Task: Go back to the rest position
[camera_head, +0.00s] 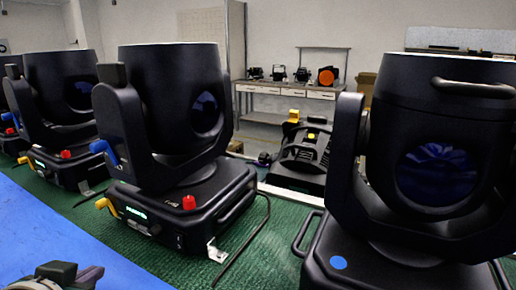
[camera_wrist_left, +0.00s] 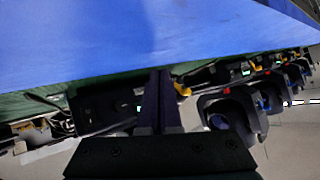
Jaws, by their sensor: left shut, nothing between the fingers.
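My left gripper (camera_head: 84,273) shows only in part at the bottom left of the head view, over the blue surface (camera_head: 50,235). In the left wrist view its two dark fingers (camera_wrist_left: 160,85) lie together, shut and empty. That view looks upside down, with the blue surface (camera_wrist_left: 130,40) across the top. The fingers are in front of the row of stage lights, and I cannot tell how far apart they are. My right gripper is in neither view.
Large black moving-head lights stand on a green mat (camera_head: 150,255): one near left (camera_head: 170,100), one near right (camera_head: 440,130), several behind at left. A cable lies between the near two. A bench (camera_head: 290,90) with lamps stands at the back wall.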

